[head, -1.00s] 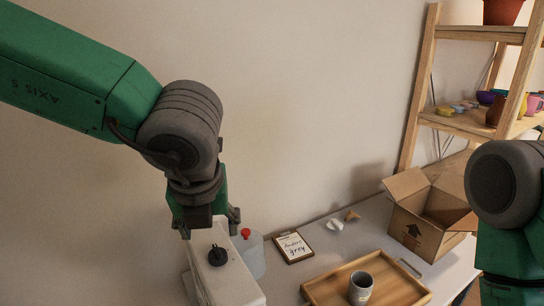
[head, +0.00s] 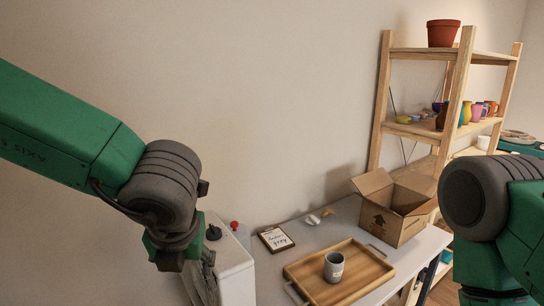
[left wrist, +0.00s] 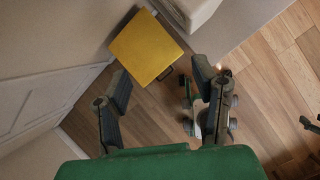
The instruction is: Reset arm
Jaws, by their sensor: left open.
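My left gripper (head: 207,278) hangs down at the lower left, beside the white box-shaped machine with a black knob (head: 228,265). In the left wrist view my left gripper (left wrist: 160,74) has its two fingers spread, with nothing between them but the view of a yellow square-topped object (left wrist: 146,47) and wooden floor below. My right arm shows at the right edge of the head view; its gripper is out of the picture.
A wooden tray (head: 300,271) with a grey cup (head: 334,266) lies on the table. A wooden shelf (head: 383,97) with pots stands at the back right. The wall above the table is clear.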

